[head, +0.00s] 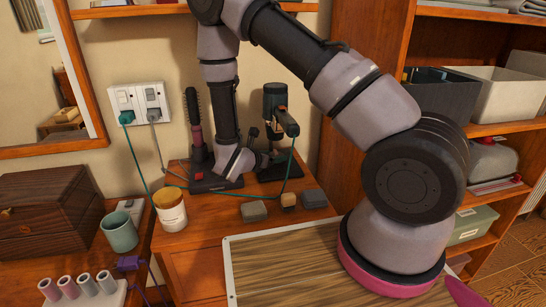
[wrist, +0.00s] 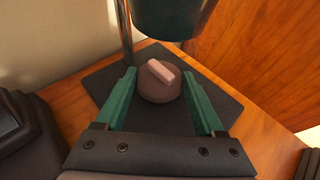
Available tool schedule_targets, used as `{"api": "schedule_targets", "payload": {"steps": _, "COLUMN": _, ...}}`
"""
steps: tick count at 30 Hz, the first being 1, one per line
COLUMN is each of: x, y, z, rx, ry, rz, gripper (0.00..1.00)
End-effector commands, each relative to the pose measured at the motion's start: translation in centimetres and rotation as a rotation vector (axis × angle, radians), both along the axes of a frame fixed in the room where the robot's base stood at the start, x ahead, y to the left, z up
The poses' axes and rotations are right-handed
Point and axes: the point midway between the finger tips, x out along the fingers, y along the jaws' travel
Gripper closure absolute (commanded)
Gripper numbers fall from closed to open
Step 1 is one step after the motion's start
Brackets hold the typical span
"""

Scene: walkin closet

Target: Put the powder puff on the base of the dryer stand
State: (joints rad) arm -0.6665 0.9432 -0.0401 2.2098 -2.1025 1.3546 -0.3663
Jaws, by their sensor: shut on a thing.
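The powder puff (wrist: 160,88) is a round, dull pink-brown pad with a paler pink strap on top, seen in the wrist view. My gripper (wrist: 159,76) is shut on it, with one green finger on each side. The puff is over the dark flat base (wrist: 218,100) of the dryer stand; I cannot tell whether it touches it. The green hair dryer (wrist: 175,15) hangs just beyond and above, beside the thin metal pole (wrist: 124,32). In the head view the dryer (head: 276,100) and the stand base (head: 286,171) show, while the puff and my fingertips are hidden.
A hot brush (head: 194,118) stands on its own dark base close left. A jar (head: 170,210), a mug (head: 119,232) and small blocks (head: 254,211) sit nearer. A green cord (head: 232,194) crosses the wooden top. Shelves with bins (head: 499,95) stand at right.

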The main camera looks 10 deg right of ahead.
Motion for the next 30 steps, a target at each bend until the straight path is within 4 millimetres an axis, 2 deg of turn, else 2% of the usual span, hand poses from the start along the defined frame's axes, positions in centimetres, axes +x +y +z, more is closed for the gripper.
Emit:
{"api": "schedule_targets", "payload": {"steps": 5, "x": 0.0, "y": 0.0, "z": -0.3, "rx": -0.001, "ry": 0.001, "rz": 0.0, "gripper": 0.81}}
{"api": "schedule_targets", "payload": {"steps": 6, "x": 0.0, "y": 0.0, "z": -0.3, "rx": -0.001, "ry": 0.001, "rz": 0.0, "gripper": 0.18}}
{"api": "schedule_targets", "payload": {"steps": 7, "x": 0.0, "y": 0.0, "z": -0.3, "rx": 0.0, "ry": 0.0, "rz": 0.0, "gripper": 0.06}}
{"api": "schedule_targets", "payload": {"steps": 8, "x": 0.0, "y": 0.0, "z": -0.3, "rx": 0.0, "ry": 0.0, "rz": 0.0, "gripper": 0.0}}
{"api": "schedule_targets", "payload": {"steps": 17, "x": 0.0, "y": 0.0, "z": 0.1, "rx": 0.0, "ry": 0.0, "rz": -0.001, "gripper": 0.0}}
{"api": "schedule_targets", "payload": {"steps": 23, "x": -2.0, "y": 2.1, "z": 1.2, "rx": 0.0, "ry": 0.0, "rz": 0.004, "gripper": 0.0}}
{"api": "schedule_targets", "payload": {"steps": 30, "x": -5.4, "y": 5.5, "z": 3.2, "rx": 0.001, "ry": -0.001, "rz": 0.004, "gripper": 0.0}}
